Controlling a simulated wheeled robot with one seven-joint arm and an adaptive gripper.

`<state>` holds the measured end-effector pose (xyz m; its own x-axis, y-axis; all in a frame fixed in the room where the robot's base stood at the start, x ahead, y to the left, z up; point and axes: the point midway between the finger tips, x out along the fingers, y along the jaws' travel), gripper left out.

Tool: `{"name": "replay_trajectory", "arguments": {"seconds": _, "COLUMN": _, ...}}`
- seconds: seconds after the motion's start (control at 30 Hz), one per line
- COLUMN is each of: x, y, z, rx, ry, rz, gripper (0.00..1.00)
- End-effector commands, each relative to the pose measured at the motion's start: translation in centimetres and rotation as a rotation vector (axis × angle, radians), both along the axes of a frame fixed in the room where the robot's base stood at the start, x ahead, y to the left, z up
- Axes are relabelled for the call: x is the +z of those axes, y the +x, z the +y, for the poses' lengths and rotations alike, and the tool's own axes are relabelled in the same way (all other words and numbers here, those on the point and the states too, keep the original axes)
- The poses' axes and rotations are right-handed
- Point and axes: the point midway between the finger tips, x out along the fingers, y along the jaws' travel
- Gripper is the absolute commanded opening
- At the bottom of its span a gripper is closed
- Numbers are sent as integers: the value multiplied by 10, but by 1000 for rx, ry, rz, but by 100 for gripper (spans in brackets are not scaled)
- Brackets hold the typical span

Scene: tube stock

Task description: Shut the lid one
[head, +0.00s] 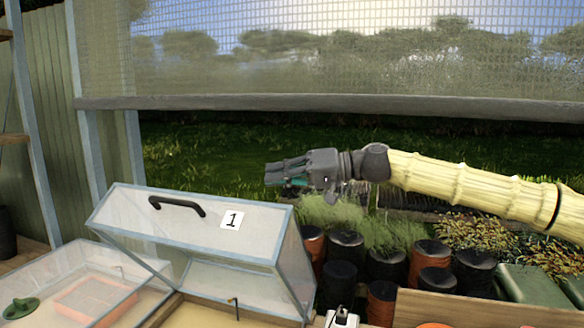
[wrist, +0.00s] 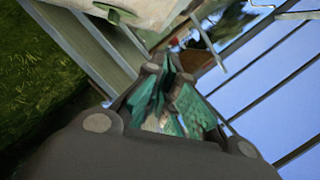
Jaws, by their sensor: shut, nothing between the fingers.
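The lid marked 1 (head: 190,232) is a clear panel box with pale blue edges and a black handle (head: 177,206) on top. It stands tilted up in the head view, raised over a wooden-edged frame. My gripper (head: 270,176) is above and to the right of the lid, pointing left, and does not appear to touch it. Its fingers are together with nothing between them. In the wrist view the green finger pads (wrist: 172,105) lie close together. Whether the lid's far side rests on anything is hidden.
A second clear cover (head: 60,275) lies at the left over an orange tray (head: 95,298). Several black and terracotta pots (head: 345,246) stand to the right of the lid. A rolled mesh blind's bar (head: 330,104) crosses behind my arm. The air above the lid is clear.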

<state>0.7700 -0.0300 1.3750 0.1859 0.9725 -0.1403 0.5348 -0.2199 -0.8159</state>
Motion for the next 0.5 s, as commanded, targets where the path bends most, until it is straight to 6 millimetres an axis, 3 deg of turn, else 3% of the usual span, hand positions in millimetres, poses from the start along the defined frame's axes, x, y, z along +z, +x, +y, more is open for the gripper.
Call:
{"name": "replay_trajectory", "arguments": {"seconds": 0.2, "x": -4, "y": 4, "z": 31, "rx": 2, "ry": 0, "rz": 1, "gripper": 0}}
{"name": "replay_trajectory", "arguments": {"seconds": 0.5, "x": -23, "y": -20, "z": 39, "rx": 0, "ry": 0, "rz": 0, "gripper": 0}}
